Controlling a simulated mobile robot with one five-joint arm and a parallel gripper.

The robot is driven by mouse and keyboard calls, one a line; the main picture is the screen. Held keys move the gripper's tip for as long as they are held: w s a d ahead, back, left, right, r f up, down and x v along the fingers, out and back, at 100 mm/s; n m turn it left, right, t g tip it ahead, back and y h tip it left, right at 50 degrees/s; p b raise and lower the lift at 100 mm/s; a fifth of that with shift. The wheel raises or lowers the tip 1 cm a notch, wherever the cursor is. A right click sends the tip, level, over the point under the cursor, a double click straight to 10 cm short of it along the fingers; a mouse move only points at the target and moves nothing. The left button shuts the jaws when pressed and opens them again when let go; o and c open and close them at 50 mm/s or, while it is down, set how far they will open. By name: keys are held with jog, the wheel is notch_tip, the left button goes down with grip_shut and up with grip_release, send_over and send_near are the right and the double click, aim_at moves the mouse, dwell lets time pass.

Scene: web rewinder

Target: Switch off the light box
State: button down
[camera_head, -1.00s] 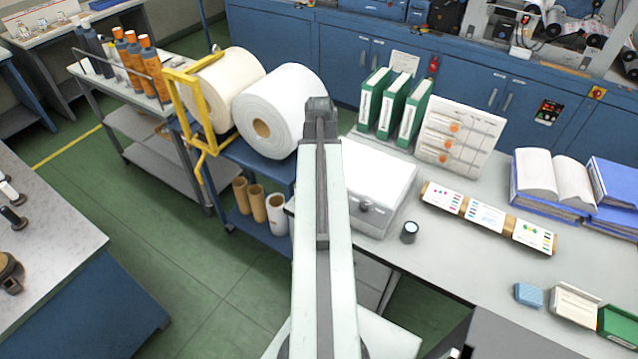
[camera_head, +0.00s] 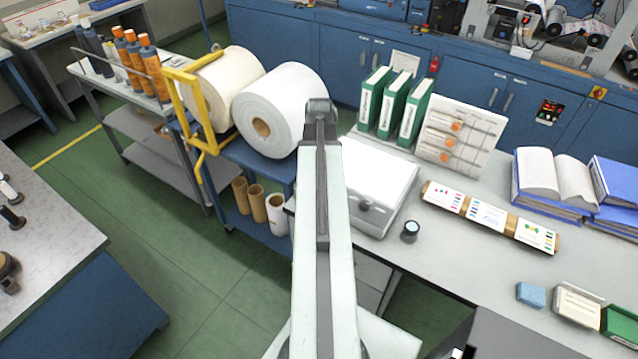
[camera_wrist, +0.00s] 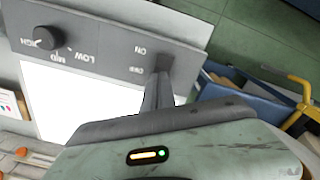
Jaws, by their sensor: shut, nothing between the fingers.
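The light box (camera_head: 382,172) stands on the grey bench, partly hidden behind my arm in the head view. Its top is bright white and looks lit; it also shows in the wrist view (camera_wrist: 85,103). Its front panel (camera_wrist: 105,62) carries a black round knob (camera_wrist: 45,38) by LOW, MID and HIGH marks. ON and OFF marks sit at the panel's other end. My gripper (camera_wrist: 167,63) is shut and empty, its tips at the panel beside these marks. The tips cover the switch spot, so I cannot tell the switch position or contact. My arm hides the gripper in the head view.
A small dark cylinder (camera_head: 410,231) and a strip of sample cards (camera_head: 490,215) lie right of the box. Green binders (camera_head: 392,104) stand behind it. Large white rolls (camera_head: 280,112) on a blue cart with a yellow frame (camera_head: 186,100) stand to the left.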

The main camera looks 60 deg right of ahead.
jog(key=shift+f+b, duration=0.35)
jog(key=shift+f, duration=0.05)
jog(key=shift+r, duration=0.1)
notch_tip(320, 180, up, 7)
jog(key=p, duration=0.7)
dwell(0.3)
